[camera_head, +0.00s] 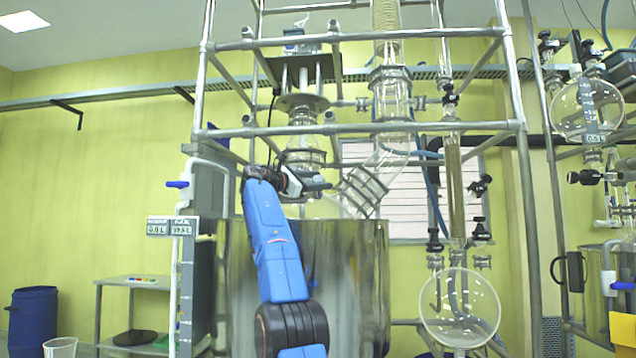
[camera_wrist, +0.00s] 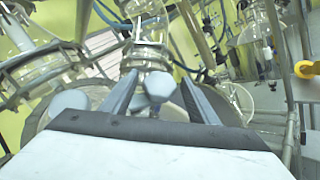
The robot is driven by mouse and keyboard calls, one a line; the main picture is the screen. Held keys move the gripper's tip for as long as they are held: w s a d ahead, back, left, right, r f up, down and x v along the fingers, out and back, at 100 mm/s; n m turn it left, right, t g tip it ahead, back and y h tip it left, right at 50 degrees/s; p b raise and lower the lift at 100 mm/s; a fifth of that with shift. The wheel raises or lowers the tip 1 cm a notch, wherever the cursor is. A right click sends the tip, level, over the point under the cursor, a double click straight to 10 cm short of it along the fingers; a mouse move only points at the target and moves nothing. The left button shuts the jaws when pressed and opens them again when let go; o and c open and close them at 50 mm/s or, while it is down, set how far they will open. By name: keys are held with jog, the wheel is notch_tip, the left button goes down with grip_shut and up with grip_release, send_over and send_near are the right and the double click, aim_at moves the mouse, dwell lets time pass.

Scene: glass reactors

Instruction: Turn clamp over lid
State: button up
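My gripper (camera_head: 312,186) is at the top of the large steel vessel, among the glass necks. In the wrist view its two dark fingers (camera_wrist: 158,80) are spread apart. A rounded grey knob-like part (camera_wrist: 158,86), possibly of the clamp, shows between the fingers, with gaps on both sides; I cannot tell whether it touches one. Another grey rounded part (camera_wrist: 70,101) is left of the fingers. The clear glass lid (camera_head: 322,208) shows behind my gripper above the vessel's rim. In the head view my gripper and arm hide the clamp.
The steel vessel (camera_head: 350,285) stands within a metal pipe frame (camera_head: 360,130). A slanted glass neck (camera_head: 362,188) is just right of my gripper. A round glass flask (camera_head: 460,308) hangs at the right.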

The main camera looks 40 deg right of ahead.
jog(key=w+a+f, duration=0.1)
jog(key=a+f, duration=0.1)
jog(key=a, duration=1.5)
jog(key=shift+w, duration=0.25)
jog(key=shift+a, duration=0.1)
jog(key=shift+f, duration=0.15)
jog(key=s+a+f+m+t+y, duration=0.2)
jog(key=s+a+f+y, duration=0.4)
jog(key=f, duration=1.5)
jog(key=s+a+f+m+t+y, duration=0.2)
jog(key=s+a+f+m+y, duration=0.2)
jog(key=s+a+f, duration=1)
jog(key=s+a+f+m+t+y, duration=0.2)
jog(key=s+a+f+y, duration=0.7)
jog(key=s+f, duration=1.3)
notch_tip(320, 180, down, 7)
jog(key=shift+s+a+f+m, duration=0.2)
jog(key=shift+s+a+m, duration=0.2)
jog(key=shift+a+m, duration=0.4)
